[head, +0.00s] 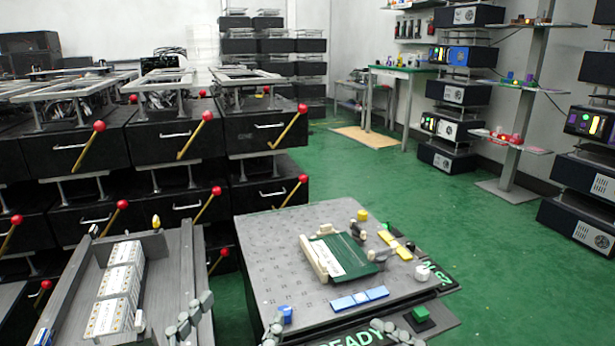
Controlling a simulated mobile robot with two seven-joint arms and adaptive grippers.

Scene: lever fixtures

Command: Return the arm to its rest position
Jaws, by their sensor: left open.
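My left gripper (232,320) is at the bottom of the head view, left of centre. Its grey finger parts stand apart with nothing seen between them. It is over the gap between a grey rail tray and a grey fixture table, touching neither that I can make out. Similar grey parts, likely of my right gripper (396,332), show at the bottom edge in front of the table; most of it is cut off, so its jaws cannot be judged. My arm links are mostly out of view.
The fixture table (270,255) carries a green plate (342,256), a blue bar (359,299), and small coloured blocks. White boxes (117,285) stand in the tray (180,262) at left. Black drawer units with red-knobbed levers (288,126) stand behind. Green floor (430,205) is open at right.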

